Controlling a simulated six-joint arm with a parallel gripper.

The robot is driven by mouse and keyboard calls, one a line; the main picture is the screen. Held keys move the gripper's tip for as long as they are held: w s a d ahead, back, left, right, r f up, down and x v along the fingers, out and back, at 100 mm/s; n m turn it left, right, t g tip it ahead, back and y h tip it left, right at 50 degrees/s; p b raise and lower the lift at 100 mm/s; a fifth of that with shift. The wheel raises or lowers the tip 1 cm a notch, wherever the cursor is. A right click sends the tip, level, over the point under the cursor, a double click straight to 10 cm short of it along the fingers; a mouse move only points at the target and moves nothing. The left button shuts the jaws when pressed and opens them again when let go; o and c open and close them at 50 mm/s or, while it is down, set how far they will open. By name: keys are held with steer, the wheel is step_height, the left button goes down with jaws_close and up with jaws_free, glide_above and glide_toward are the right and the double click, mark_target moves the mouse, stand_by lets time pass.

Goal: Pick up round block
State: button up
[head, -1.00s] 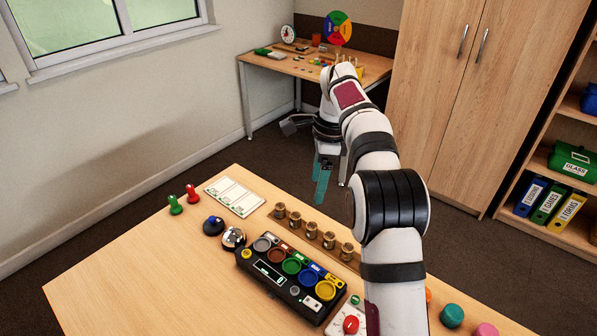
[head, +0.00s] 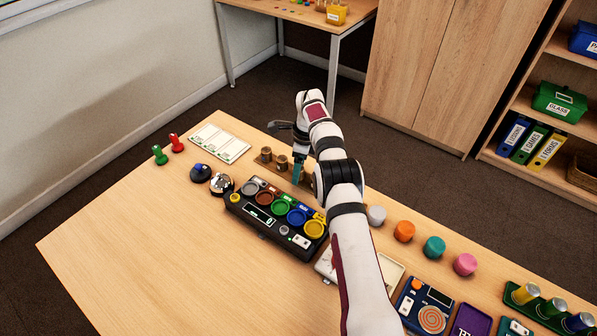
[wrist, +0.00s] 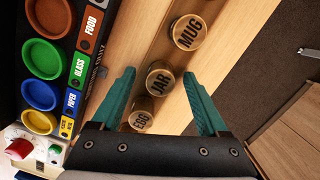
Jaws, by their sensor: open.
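Round wooden blocks with dark lettered tops stand in a row on a wooden strip. In the wrist view they read MUG (wrist: 189,32), JAR (wrist: 160,80) and EGG (wrist: 140,119). In the head view two such blocks show, a left one (head: 265,155) and a right one (head: 281,162); my arm hides others. My gripper (wrist: 158,72), with teal fingers, is open over the row. JAR appears between its fingertips and EGG closer to the palm; I cannot tell the height above them. It also shows in the head view (head: 297,172), right of the two visible blocks.
A black sorting console (head: 270,240) with coloured round wells lies in front of the row. Grey (head: 376,215), orange (head: 404,231), teal (head: 434,247) and pink (head: 465,264) round pieces stand to the right. A white card (head: 220,143) lies left. The table's front left is clear.

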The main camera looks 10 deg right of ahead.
steer(key=shift+f, duration=0.35)
jaws_close()
steer(key=shift+r, duration=0.1)
steer(key=shift+r, duration=0.35)
step_height(320, 180, up, 3)
steer(key=shift+r, duration=0.2)
steer(key=s+d+r, duration=0.6)
steer(key=d, duration=0.4)
steer(key=shift+r, duration=0.4)
